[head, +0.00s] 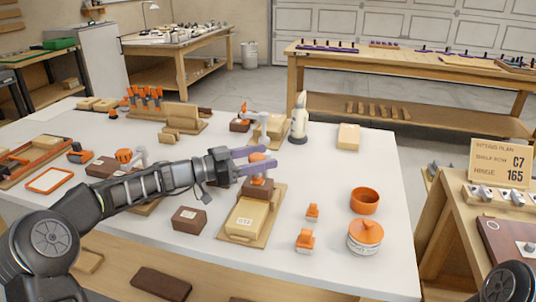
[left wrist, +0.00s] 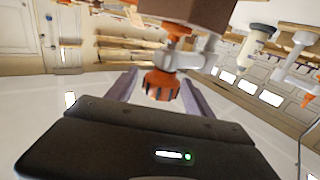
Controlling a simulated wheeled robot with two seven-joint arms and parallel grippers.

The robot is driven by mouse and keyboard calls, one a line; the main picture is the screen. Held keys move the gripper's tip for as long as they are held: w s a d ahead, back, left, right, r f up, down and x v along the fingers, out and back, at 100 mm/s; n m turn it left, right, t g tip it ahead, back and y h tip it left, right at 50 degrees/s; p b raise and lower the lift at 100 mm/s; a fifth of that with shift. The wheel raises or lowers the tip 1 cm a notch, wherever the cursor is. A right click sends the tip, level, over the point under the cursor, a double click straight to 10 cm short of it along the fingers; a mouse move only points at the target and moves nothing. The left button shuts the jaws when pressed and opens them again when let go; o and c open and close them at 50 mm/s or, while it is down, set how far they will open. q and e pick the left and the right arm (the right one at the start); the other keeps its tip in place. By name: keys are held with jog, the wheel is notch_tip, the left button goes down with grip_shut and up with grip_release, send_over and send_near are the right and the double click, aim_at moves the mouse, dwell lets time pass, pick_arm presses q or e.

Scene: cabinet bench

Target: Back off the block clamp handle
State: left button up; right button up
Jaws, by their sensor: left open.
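The block clamp handle is an orange ribbed knob (left wrist: 162,85). In the left wrist view it lies between the two fingers of my left gripper (left wrist: 158,94), with a visible gap on each side. The grey metal clamp body (left wrist: 185,60) is behind it, and a brown block (left wrist: 195,10) fills the top of that view. In the head view my left gripper (head: 254,159) is open around the orange handle, above the brown block (head: 258,189) on a pale wooden block (head: 246,218). The fingers partly hide the clamp there. My right gripper is not in view.
The white bench holds a loose brown block (head: 188,220), an orange cup (head: 364,201), a white jar with an orange lid (head: 365,238) and small orange pieces (head: 305,240). A white bottle-shaped object (head: 299,120) stands behind. The bench's right back area is mostly clear.

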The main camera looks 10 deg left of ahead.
pick_arm(q)
jog(key=shift+x, duration=1.05)
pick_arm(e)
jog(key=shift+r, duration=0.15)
pick_arm(q)
jog(key=shift+c, duration=0.2)
grip_shut()
